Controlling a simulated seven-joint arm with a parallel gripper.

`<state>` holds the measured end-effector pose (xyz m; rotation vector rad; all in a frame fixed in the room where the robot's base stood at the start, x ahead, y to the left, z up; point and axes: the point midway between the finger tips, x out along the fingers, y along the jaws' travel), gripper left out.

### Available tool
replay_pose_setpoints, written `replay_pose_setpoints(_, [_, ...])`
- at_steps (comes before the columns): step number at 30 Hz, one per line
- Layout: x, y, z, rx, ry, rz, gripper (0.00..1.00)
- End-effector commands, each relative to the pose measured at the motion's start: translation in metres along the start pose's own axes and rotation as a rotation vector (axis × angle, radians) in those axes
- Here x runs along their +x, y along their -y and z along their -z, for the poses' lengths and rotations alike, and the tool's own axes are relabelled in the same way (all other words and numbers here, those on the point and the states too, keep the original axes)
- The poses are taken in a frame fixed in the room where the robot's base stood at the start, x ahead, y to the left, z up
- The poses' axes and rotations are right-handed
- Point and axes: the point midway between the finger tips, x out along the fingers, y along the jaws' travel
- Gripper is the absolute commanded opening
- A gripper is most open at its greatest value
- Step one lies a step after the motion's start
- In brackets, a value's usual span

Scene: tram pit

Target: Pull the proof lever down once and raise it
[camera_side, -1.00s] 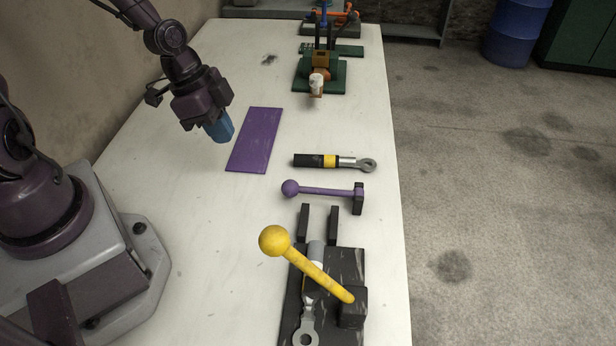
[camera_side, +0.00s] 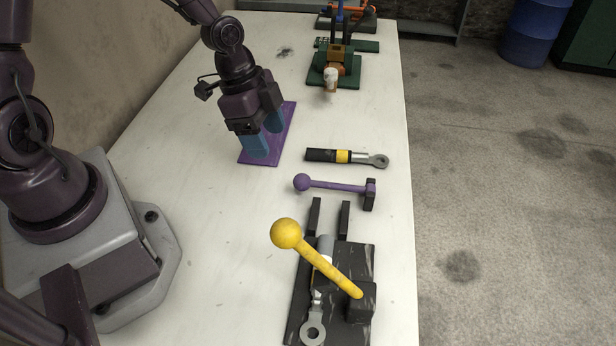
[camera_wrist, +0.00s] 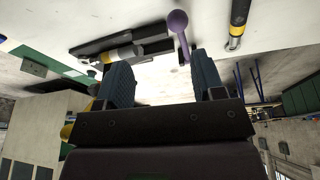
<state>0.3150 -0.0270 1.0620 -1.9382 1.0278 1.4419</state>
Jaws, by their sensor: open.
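A yellow lever with a ball knob (camera_side: 287,234) slants up and left from a black base (camera_side: 361,301) at the near end of the table. A smaller purple lever with a ball (camera_side: 302,182) lies nearly level, its rod running to a dark block (camera_side: 370,194). The purple ball also shows in the wrist view (camera_wrist: 177,22). The frames do not label either as the proof lever. My gripper (camera_side: 265,133) has blue fingers, spread apart and empty, above the purple mat, left of both levers. In the wrist view the fingers (camera_wrist: 162,65) are clearly apart.
A purple mat (camera_side: 285,119) lies under my gripper. A black and yellow rod with a metal eye (camera_side: 343,156) lies beyond the purple lever. A green stand (camera_side: 322,70) is at the far end. The table's left middle is clear.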

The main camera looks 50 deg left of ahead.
Motion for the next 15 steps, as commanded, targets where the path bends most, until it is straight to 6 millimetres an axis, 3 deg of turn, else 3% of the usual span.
replay_pose_setpoints(3, [0.012, 0.009, 0.031, -0.016, 0.056, -0.045, 0.62])
replay_pose_setpoints(7, [0.017, 0.022, 0.050, -0.105, 0.138, -0.072, 0.62])
replay_pose_setpoints(12, [0.006, 0.048, 0.051, -0.299, 0.230, -0.075, 0.62])
replay_pose_setpoints(15, [0.002, 0.046, 0.048, -0.364, 0.260, -0.090, 0.62])
